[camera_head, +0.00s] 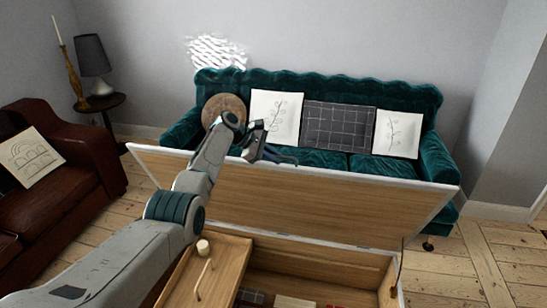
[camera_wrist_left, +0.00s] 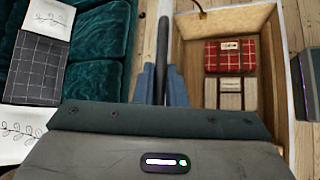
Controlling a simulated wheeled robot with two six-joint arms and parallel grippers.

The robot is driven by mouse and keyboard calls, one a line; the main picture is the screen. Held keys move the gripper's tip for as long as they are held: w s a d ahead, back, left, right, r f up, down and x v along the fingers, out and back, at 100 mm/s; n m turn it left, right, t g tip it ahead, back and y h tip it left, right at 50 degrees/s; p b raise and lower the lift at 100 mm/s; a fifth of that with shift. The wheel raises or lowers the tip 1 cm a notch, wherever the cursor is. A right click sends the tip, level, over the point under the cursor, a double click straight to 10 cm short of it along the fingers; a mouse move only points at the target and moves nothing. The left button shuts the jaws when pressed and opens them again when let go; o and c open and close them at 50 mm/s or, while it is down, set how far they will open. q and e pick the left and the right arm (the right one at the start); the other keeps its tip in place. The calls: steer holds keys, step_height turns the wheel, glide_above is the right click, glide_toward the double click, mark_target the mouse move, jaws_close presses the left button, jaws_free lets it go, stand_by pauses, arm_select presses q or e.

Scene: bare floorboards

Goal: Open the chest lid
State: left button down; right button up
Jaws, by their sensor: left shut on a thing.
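The chest lid (camera_head: 330,202) stands raised at the back of the open chest, its wooden inner face toward me. My left gripper (camera_head: 272,152) is at the lid's top edge, left of its middle, and is shut on the lid. My arm hides part of the lid's left side. My right gripper is not in view.
Inside the chest are a red plaid item (camera_wrist_left: 230,54) and a striped item (camera_wrist_left: 231,94). A wooden tray (camera_head: 232,262) sits at its left. A green sofa (camera_head: 330,90) with cushions stands behind the lid. A brown armchair (camera_head: 75,165) is at the left.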

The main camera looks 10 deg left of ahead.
arm_select(q)
steer(key=c, duration=1.5)
jaws_free()
steer(key=shift+f, duration=0.1)
